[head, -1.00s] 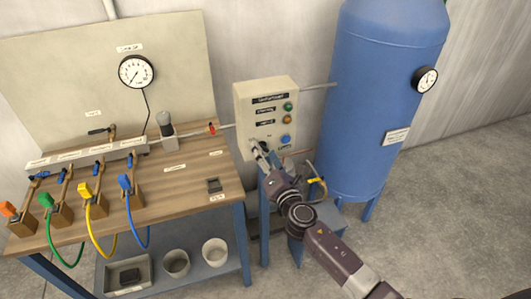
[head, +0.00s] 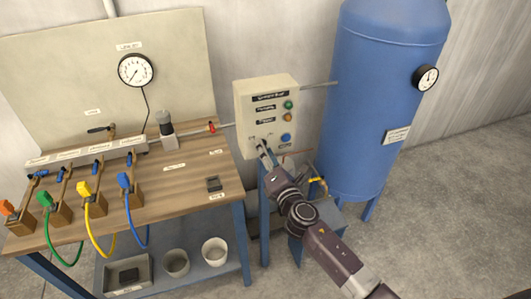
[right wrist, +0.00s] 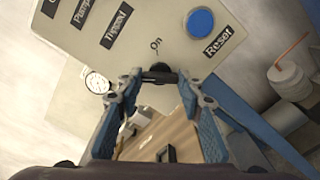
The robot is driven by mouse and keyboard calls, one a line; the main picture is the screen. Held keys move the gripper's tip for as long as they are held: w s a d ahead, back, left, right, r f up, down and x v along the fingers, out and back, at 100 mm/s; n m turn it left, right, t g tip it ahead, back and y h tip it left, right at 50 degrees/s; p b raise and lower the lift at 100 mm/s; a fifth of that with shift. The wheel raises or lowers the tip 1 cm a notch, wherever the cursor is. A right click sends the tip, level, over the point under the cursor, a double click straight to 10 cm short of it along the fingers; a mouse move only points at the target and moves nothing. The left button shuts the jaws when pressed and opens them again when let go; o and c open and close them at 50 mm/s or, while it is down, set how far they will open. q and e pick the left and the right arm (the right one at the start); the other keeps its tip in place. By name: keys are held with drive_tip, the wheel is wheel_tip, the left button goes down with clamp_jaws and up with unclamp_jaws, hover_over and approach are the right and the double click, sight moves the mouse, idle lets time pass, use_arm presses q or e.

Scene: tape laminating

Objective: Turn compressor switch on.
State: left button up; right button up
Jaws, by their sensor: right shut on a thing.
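The compressor switch is a small black knob (right wrist: 160,73) by the word "On" on the lower part of the cream control box (head: 262,90). My right gripper (right wrist: 158,78) has its two fingertips at either side of the knob and is shut on it. In the head view my right gripper (head: 262,147) is at the box's lower front, and it largely hides the switch. The blue reset button (head: 286,138) sits to the right of the switch, clear of the fingers. My left gripper is not in view.
A tall blue tank (head: 380,90) with a gauge stands right of the box. A wooden bench (head: 190,190) with coloured valves and hoses stands to the left. A yellow-handled valve (head: 317,180) is close beside my right wrist. Open floor lies at the right.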

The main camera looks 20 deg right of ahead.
drive_tip(key=shift+f+m+b, duration=0.1)
drive_tip(key=shift+m+b, duration=0.65)
drive_tip(key=shift+m, duration=7.15)
drive_tip(key=o, duration=1.2)
drive_tip(key=shift+c, duration=0.2)
drive_tip(key=shift+s, duration=0.15)
drive_tip(key=s, duration=1.1)
drive_tip(key=shift+s+d, duration=0.2)
drive_tip(key=shift+s, duration=0.2)
